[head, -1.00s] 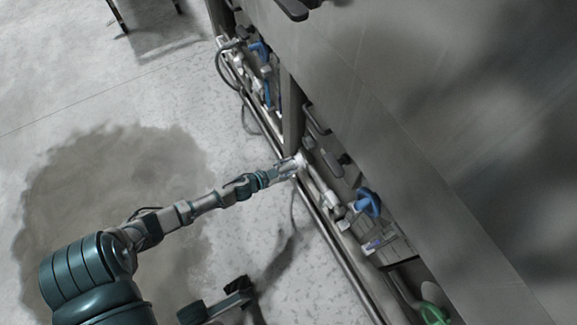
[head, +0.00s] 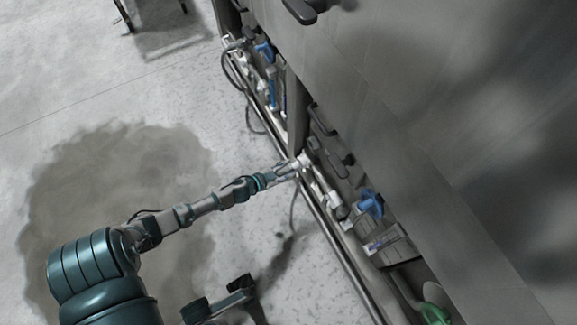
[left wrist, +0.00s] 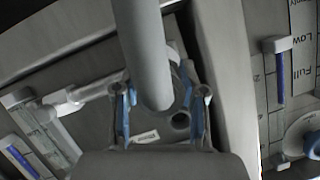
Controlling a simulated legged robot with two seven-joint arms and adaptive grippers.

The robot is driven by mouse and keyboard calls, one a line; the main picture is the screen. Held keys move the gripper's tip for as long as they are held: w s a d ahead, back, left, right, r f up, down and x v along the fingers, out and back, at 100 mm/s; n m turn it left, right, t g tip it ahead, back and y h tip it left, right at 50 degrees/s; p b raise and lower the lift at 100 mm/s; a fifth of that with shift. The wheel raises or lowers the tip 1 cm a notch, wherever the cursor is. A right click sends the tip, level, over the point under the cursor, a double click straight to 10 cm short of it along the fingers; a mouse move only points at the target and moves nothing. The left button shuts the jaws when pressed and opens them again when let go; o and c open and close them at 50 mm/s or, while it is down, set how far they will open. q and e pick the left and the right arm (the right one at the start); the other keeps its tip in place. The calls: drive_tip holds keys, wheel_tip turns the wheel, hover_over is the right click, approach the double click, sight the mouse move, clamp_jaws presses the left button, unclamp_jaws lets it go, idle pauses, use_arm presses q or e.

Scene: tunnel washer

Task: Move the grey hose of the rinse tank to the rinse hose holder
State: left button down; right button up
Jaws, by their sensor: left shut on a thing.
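My left gripper (head: 291,169) is low along the machine's lower edge, at a pale grey fitting (head: 305,159). In the left wrist view its two fingers with blue pads (left wrist: 158,112) stand on either side of a thick grey tube (left wrist: 146,45), which seems to be the grey hose. The gripper is shut on it. The tube comes down from the top of that view, and its lower end shows between the fingers. The fingers hide part of what lies behind. I cannot pick out the rinse hose holder with certainty.
A blue valve handle (head: 370,203) and a labelled grey box (head: 391,244) sit right of the gripper. More blue-handled valves (head: 265,50) are farther up. A long rail (head: 345,262) runs along the machine's base.

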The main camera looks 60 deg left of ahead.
use_arm(q)
drive_tip(key=shift+s+a+p, duration=0.1)
drive_tip(key=shift+s+p, duration=0.2)
drive_tip(key=shift+s, duration=1.05)
